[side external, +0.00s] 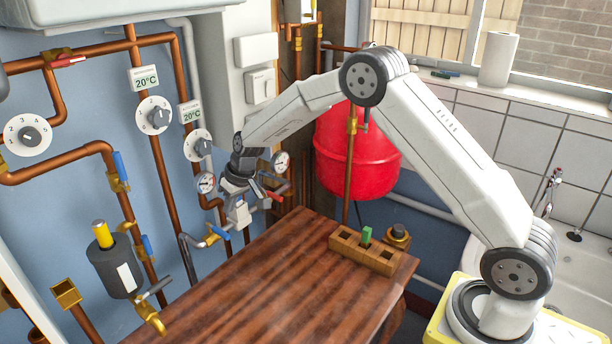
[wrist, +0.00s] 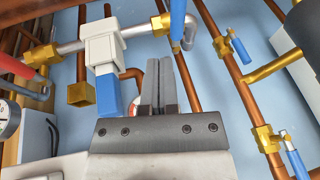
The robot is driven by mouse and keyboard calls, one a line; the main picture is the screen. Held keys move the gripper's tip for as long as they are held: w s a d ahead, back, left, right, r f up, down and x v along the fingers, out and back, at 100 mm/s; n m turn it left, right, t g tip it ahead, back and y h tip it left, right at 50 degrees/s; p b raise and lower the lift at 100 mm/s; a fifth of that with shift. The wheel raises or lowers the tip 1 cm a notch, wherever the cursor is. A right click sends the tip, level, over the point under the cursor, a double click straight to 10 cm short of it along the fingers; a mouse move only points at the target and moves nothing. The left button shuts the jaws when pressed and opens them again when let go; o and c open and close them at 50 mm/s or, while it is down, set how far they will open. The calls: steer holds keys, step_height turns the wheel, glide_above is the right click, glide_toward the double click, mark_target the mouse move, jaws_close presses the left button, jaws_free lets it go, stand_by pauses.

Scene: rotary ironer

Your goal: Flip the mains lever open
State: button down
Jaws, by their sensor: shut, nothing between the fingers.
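My gripper (wrist: 158,60) is shut and empty, its two grey fingers together in the wrist view. In the side external view my gripper (side external: 240,200) is among the pipes beyond the table's left corner. No label marks the mains lever, so I cannot tell which handle it is. A blue lever (wrist: 178,20) on a brass valve (wrist: 160,24) shows just beyond and right of the fingertips; contact cannot be judged. A white block with a blue end (wrist: 108,95) is left of the fingers. A red lever (wrist: 25,68) is at far left.
Copper pipes (wrist: 232,85) and more blue levers (wrist: 240,48) are at right in the wrist view. Two gauges (side external: 281,160) flank my wrist. The wooden table (side external: 250,285) is mostly clear, with a slotted wooden block (side external: 378,262) at its back edge.

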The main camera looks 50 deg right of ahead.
mark_target(217, 230)
steer(key=shift+w+a+f, duration=0.1)
steer(key=shift+a+f, duration=0.5)
steer(key=shift+f, duration=0.35)
steer(key=shift+a+f, duration=0.55)
steer(key=shift+f, duration=0.35)
